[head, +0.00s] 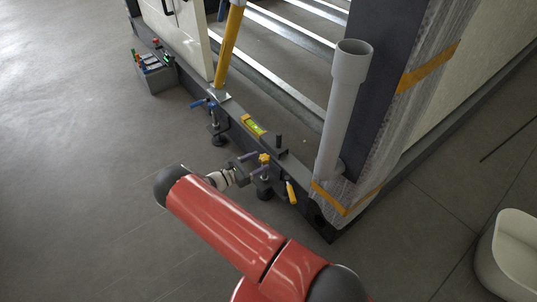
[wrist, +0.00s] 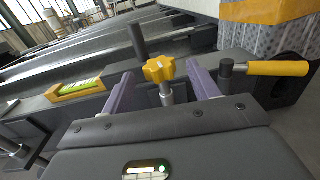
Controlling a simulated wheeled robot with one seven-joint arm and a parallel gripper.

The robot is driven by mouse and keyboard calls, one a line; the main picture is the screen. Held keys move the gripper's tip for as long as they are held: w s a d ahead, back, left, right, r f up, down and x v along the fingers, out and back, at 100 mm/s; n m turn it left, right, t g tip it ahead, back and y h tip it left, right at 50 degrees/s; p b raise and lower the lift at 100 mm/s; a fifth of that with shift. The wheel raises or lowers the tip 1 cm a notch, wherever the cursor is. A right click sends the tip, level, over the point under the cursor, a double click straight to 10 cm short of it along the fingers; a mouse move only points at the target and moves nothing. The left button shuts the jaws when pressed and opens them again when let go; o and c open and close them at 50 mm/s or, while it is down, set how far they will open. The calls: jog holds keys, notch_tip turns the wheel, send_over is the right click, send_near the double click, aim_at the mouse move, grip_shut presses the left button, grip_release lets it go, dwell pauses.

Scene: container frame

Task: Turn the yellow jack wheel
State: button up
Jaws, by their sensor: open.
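The yellow jack wheel (wrist: 159,68) is a small star-shaped knob on top of an upright metal rod. It also shows in the head view (head: 264,158), at the outer side of the dark frame beam. My gripper (wrist: 160,73) is open, with one purple finger on each side of the wheel. There appears to be a gap between the wheel and each finger, though I cannot tell the exact depth. In the head view my gripper (head: 254,164) reaches the wheel from the left. The jack's lower part is hidden in the wrist view by my gripper body.
A yellow-handled lever (wrist: 265,68) sits close to the right finger. A dark upright peg (wrist: 138,42) stands behind the wheel, and a yellow-green level (wrist: 75,88) lies on the beam. A blue-handled jack (head: 213,112) and grey pipe (head: 343,110) stand along the frame.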

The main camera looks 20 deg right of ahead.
jog(key=x, duration=0.5)
jog(key=shift+w+d, duration=0.1)
jog(key=shift+d, duration=0.2)
jog(key=c, duration=1)
jog(key=shift+o, duration=0.2)
jog(key=shift+f+m+g+b, duration=0.3)
jog(key=shift+g+b, duration=0.1)
jog(key=shift+b, duration=0.45)
jog(key=shift+r+m+g+b, duration=0.2)
jog(key=shift+m+g+b, duration=0.3)
jog(key=shift+g+b, duration=0.35)
jog(key=o, duration=1)
jog(key=shift+c, duration=0.2)
